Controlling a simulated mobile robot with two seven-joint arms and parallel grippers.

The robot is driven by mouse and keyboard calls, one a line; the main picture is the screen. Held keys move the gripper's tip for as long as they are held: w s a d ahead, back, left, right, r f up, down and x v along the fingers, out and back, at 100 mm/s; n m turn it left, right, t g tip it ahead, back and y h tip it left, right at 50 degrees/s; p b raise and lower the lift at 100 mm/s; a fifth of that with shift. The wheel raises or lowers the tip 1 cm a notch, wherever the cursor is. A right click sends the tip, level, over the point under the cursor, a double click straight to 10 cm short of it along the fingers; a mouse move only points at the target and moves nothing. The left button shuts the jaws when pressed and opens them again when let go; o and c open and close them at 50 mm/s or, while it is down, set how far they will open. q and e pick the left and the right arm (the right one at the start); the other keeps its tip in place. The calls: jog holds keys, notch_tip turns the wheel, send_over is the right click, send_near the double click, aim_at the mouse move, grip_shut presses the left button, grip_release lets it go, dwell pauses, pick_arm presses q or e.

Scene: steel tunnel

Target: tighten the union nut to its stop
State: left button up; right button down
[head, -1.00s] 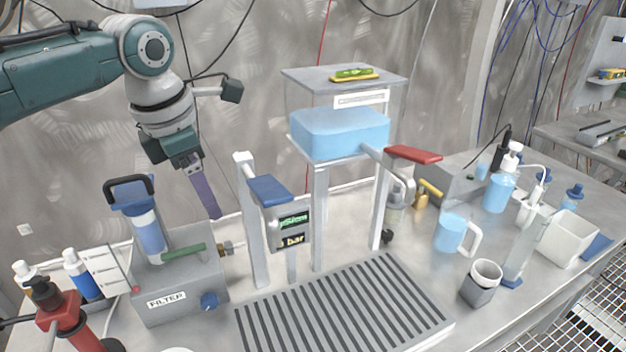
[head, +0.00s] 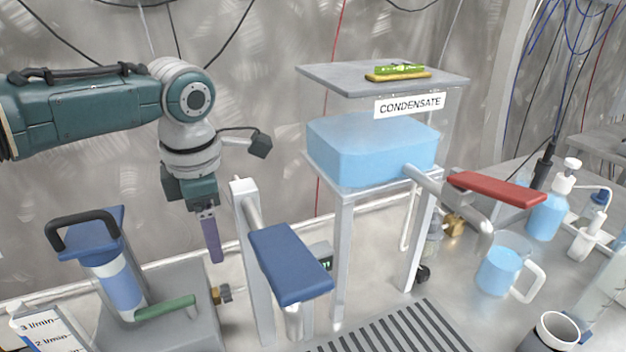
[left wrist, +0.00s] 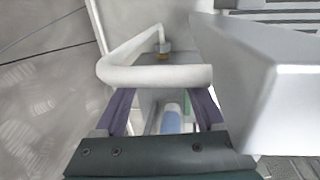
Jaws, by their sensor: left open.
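A brass fitting with a hex shape (head: 222,293) sticks out of the right side of the grey filter box (head: 185,290) in the head view; it may be the union nut. A second brass fitting (head: 455,224) sits behind the red lever. My left gripper (head: 213,255) points down above and behind the first fitting, apart from it. In the left wrist view its purple fingers (left wrist: 161,112) are spread and empty. A white pipe (left wrist: 155,76) crosses beyond the fingertips, with a small brass piece (left wrist: 164,56) near its far end. My right gripper is not in view.
A metal post with a blue lever (head: 288,262) stands just right of my left gripper. A blue filter cartridge with a black handle (head: 118,282) stands to its left. The condensate tank (head: 370,150), red lever (head: 495,188) and jug (head: 500,268) are farther right.

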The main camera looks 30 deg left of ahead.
pick_arm(q)
jog(key=b, duration=0.4)
send_near(226, 288)
jog(key=f+b, duration=0.2)
jog(key=f, duration=0.1)
jog(key=f+b, duration=0.2)
jog(key=f, duration=0.1)
jog(key=w+a+f+b, duration=0.1)
jog(key=f+b, duration=0.1)
jog(key=f, duration=0.2)
jog(key=shift+r, duration=0.1)
grip_shut()
